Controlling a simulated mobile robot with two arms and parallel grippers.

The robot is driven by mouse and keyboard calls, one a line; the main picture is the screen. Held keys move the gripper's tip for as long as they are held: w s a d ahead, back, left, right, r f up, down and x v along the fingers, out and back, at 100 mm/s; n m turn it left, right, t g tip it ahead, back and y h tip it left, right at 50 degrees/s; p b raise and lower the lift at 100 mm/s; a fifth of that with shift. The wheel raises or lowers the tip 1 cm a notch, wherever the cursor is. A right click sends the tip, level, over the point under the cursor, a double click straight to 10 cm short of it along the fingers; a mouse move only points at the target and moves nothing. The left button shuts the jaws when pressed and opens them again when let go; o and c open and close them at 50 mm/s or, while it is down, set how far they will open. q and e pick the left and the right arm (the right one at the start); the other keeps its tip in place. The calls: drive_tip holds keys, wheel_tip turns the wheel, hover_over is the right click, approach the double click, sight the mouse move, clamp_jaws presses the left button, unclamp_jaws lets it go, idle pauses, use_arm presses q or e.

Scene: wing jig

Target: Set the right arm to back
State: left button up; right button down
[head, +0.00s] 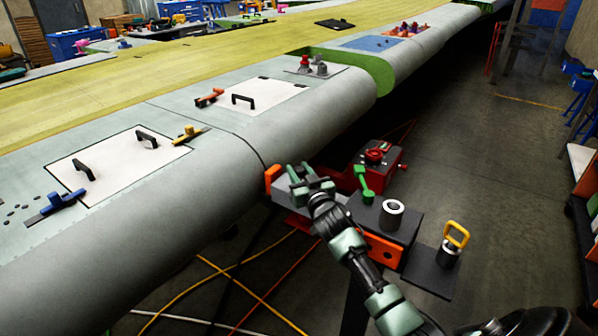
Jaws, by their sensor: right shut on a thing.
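My right arm (358,262) comes in from the lower right and reaches up and left over a small fixture bench (402,222) beside the wing's rounded edge. My right gripper (304,176) is at the bench's left end, next to an upright orange piece (272,175). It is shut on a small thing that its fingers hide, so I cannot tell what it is. A green lever (363,184) stands just right of the gripper, apart from it. My left gripper is not in view.
The wing (300,122) fills the left and centre, with black-handled panels on top. A red box (382,160) is behind the bench. Hoses (250,288) lie below; the floor (480,150) is clear at right.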

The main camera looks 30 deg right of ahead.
drive_tip(key=shift+s+d+f+p, duration=0.1)
drive_tip(key=shift+s+d+p, duration=0.1)
drive_tip(key=shift+s+p, duration=0.3)
drive_tip(key=s, duration=0.1)
drive_tip(key=s+d+p, duration=0.1)
drive_tip(key=s, duration=0.1)
drive_tip(key=shift+s+d, duration=0.1)
drive_tip(key=shift+d, duration=0.05)
drive_tip(key=c, duration=1)
unclamp_jaws()
drive_tip(key=shift+c, duration=0.2)
drive_tip(key=b+v, duration=0.1)
drive_tip(key=v, duration=0.6)
drive_tip(key=shift+s, duration=0.25)
